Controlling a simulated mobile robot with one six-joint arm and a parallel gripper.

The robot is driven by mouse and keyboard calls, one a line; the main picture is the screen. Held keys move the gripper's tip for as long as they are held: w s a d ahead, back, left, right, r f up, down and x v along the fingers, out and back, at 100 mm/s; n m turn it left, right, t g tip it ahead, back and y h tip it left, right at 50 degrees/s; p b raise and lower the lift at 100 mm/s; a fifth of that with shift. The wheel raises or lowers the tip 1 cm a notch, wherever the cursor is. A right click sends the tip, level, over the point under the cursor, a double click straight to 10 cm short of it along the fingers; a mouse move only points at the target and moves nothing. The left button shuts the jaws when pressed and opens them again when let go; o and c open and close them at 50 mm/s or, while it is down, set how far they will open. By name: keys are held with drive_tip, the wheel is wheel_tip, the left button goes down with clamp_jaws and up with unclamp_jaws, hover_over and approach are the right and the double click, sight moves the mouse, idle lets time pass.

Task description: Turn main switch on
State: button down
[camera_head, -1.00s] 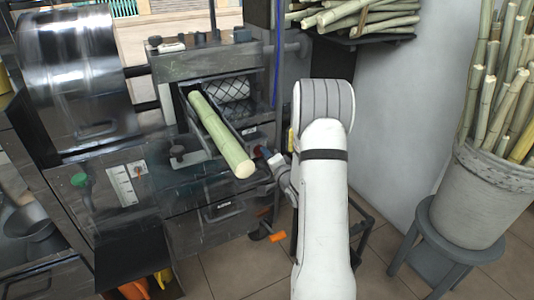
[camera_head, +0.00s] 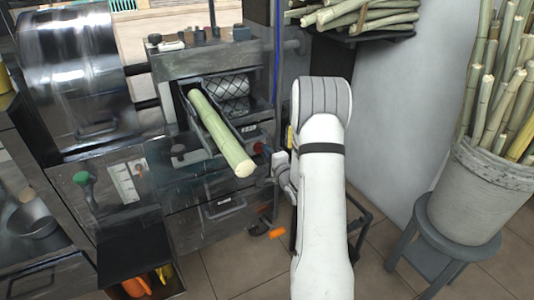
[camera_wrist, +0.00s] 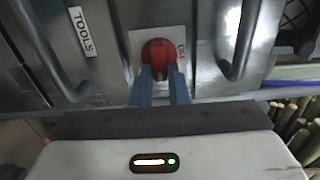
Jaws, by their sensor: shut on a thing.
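The main switch is a round red knob (camera_wrist: 158,53) on a pale square plate (camera_wrist: 176,40) on the metal front of the press. My gripper (camera_wrist: 159,74) reaches it from below in the wrist view, its two blue-grey fingers close together and shut on the knob. The fingers cover the knob's lower part, and I cannot tell its turn position. In the head view the red knob (camera_head: 258,148) shows small at the right of the press front, just left of my wrist. There my fingertips are too small to make out.
A sugarcane stalk (camera_head: 220,135) lies in the press's feed chute, close above and left of the knob. In the wrist view, metal handles (camera_wrist: 243,40) flank the knob, and a "TOOLS" label (camera_wrist: 83,32) is at left. A stool (camera_head: 448,235) holds a bucket of cane (camera_head: 470,190) at right.

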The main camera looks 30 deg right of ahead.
drive_tip(key=c, duration=1.4)
unclamp_jaws()
drive_tip(key=s+p, duration=0.1)
drive_tip(key=s, duration=0.6)
drive_tip(key=shift+s+d, duration=0.15)
drive_tip(key=shift+s, duration=0.2)
